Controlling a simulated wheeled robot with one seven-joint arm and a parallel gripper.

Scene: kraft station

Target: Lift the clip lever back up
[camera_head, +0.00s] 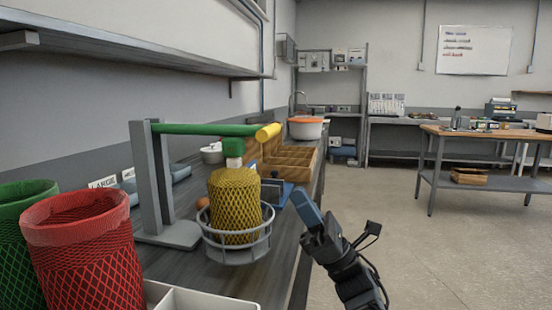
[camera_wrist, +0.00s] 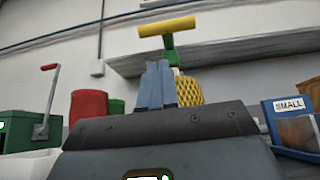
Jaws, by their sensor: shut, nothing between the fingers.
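The clip lever (camera_head: 200,129) is a green bar with a yellow grip (camera_head: 268,131), lying about level from a grey upright stand (camera_head: 150,185). Its yellow grip also shows in the wrist view (camera_wrist: 167,27), above the fingers. A green block (camera_head: 234,147) sits under the bar at the top of a yellow netted bag (camera_head: 235,205). The bag stands upright in a grey wire holder (camera_head: 238,252). My gripper (camera_head: 307,208) is shut and empty, to the right of the bag and lower than the grip, apart from both. Its blue fingers (camera_wrist: 156,85) partly hide the bag in the wrist view.
Red (camera_head: 82,250) and green (camera_head: 25,230) mesh bins stand at the left of the bench. A wooden divided tray (camera_head: 290,160) and a white pot with an orange rim (camera_head: 305,128) are farther back. A red-handled lever (camera_wrist: 50,95) shows at left. Floor at right is open.

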